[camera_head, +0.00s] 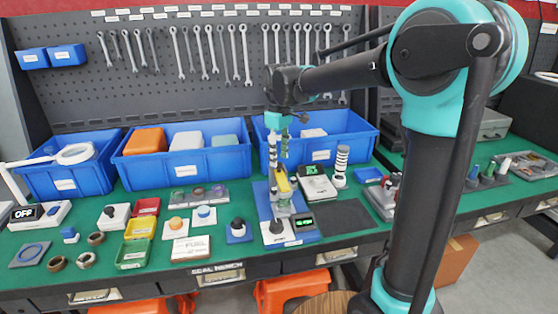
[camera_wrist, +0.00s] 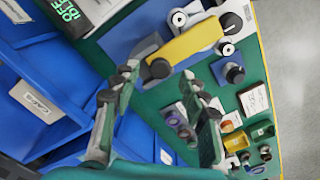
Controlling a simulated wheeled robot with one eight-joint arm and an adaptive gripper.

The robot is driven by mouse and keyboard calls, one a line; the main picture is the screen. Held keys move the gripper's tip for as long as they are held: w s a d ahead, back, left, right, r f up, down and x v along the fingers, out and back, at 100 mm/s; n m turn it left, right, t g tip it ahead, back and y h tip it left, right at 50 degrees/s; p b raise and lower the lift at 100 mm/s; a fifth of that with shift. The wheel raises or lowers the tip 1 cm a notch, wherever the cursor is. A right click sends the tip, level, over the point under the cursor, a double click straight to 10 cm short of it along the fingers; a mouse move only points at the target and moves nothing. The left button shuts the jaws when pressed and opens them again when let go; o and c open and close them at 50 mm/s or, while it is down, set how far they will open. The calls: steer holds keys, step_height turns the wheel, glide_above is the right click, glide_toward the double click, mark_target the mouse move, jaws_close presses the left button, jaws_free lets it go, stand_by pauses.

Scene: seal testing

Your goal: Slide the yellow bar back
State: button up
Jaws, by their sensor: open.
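The yellow bar (camera_head: 284,183) lies on a grey device with a blue base (camera_head: 262,190), near the middle of the green bench. In the wrist view the yellow bar (camera_wrist: 195,40) runs diagonally, with a dark round end nearest my gripper. My gripper (camera_head: 279,163) points down just above the bar in the head view and partly covers the device. In the wrist view my gripper (camera_wrist: 160,74) is open, its two fingers apart with nothing between them. The bar's dark end shows just beyond the fingertips. I cannot tell whether a fingertip touches it.
A small green-lit display (camera_head: 304,222) and a black knob (camera_head: 277,227) sit at the device's front. A white box with a display (camera_head: 318,186) and a white-and-black stack (camera_head: 341,165) stand to the right. Blue bins (camera_head: 180,162) line the back. A dark mat (camera_head: 345,215) is bare.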

steer(key=shift+f, duration=1.05)
jaws_close()
